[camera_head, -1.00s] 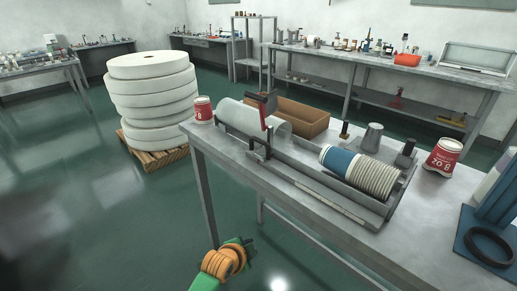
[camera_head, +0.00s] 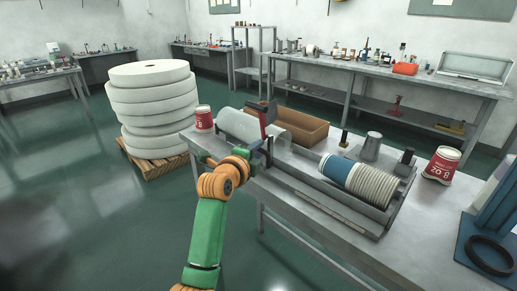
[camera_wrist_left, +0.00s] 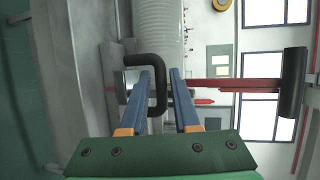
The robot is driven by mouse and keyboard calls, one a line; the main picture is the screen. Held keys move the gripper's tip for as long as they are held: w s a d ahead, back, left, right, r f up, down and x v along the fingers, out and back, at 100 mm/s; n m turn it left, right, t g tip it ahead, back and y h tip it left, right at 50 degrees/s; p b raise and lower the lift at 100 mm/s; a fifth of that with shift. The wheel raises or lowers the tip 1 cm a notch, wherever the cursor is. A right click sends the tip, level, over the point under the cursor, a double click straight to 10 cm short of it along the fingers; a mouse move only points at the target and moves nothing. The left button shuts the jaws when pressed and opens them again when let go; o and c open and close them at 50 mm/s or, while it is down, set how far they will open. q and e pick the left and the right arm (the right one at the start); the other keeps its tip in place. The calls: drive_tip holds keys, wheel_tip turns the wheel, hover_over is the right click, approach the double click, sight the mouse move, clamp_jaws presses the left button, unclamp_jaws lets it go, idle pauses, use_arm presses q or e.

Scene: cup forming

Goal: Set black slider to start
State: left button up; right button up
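The cup-forming machine (camera_head: 330,205) lies along the table. A bent black handle, which looks like the black slider (camera_wrist_left: 158,62), shows in the left wrist view; in the head view my gripper and the machine's front mostly hide it. My left gripper (camera_head: 252,150) is at the machine's left end, below the red lever (camera_head: 267,118). In the left wrist view its two blue fingers (camera_wrist_left: 160,74) are apart, with one leg of the black handle between them. I cannot tell whether they touch it. My right gripper is not in view.
The red lever with a black grip (camera_wrist_left: 292,82) stands close to the right of my fingers. A stack of cups (camera_head: 365,182) lies in the machine's trough. A cardboard box (camera_head: 300,127) is behind. Red cups (camera_head: 204,117) (camera_head: 441,164) stand at both ends of the table (camera_head: 420,215).

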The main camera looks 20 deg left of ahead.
use_arm(q)
drive_tip(key=shift+w, duration=0.3)
clamp_jaws()
drive_tip(key=shift+f, duration=0.1)
idle(1.2)
